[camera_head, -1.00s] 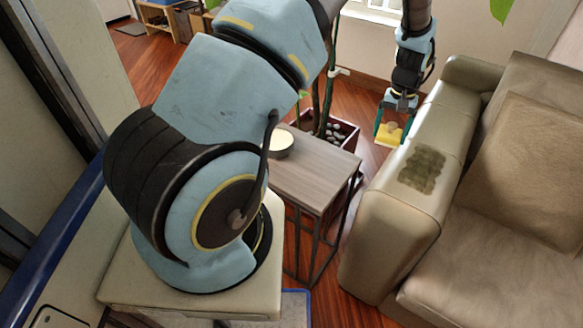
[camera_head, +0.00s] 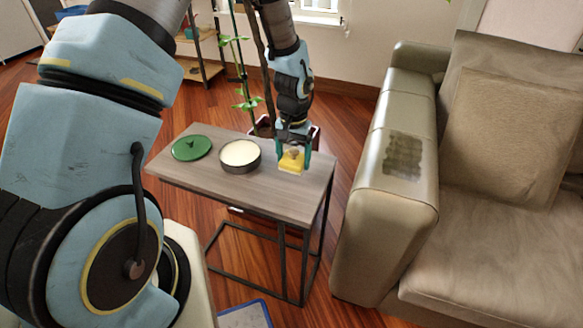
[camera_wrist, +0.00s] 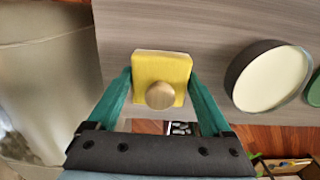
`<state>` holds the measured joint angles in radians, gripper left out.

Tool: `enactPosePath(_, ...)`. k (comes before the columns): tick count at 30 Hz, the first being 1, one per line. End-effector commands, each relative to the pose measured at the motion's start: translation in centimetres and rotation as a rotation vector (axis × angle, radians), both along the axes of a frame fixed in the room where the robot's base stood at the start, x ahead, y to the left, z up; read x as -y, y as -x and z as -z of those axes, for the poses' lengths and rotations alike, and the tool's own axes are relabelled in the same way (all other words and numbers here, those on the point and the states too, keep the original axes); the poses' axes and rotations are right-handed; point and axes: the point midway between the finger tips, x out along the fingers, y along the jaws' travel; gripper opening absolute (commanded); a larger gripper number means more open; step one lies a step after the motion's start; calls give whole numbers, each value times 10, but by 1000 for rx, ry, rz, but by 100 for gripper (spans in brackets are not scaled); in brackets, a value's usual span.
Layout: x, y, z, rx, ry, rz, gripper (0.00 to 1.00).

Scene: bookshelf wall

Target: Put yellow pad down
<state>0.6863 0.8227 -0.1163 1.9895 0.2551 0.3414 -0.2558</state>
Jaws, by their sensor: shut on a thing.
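The yellow pad (camera_head: 291,161) is a small square block with a round wooden knob on top. It also shows in the wrist view (camera_wrist: 161,68), with the knob facing the camera. My gripper (camera_head: 293,158) is shut on the pad, one green finger on each side. The pad is over the right end of the grey wooden side table (camera_head: 262,192), near its far edge. I cannot tell whether the pad touches the tabletop or hangs just above it.
A round dark tin with cream filling (camera_head: 240,156) stands left of the pad, and a green lid (camera_head: 192,148) lies further left. The sofa arm (camera_head: 398,190) with a dark patch is right of the table. A planter with a plant stands behind. The table's front is clear.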

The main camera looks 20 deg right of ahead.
Motion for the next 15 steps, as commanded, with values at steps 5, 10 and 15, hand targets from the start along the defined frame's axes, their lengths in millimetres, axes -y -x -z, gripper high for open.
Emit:
enactPosePath(5,-1,1,26,-3,-4,1,23)
enactPosePath(10,0,0,39,0,-1,0,23)
enactPosePath(15,0,0,40,1,-1,0,23)
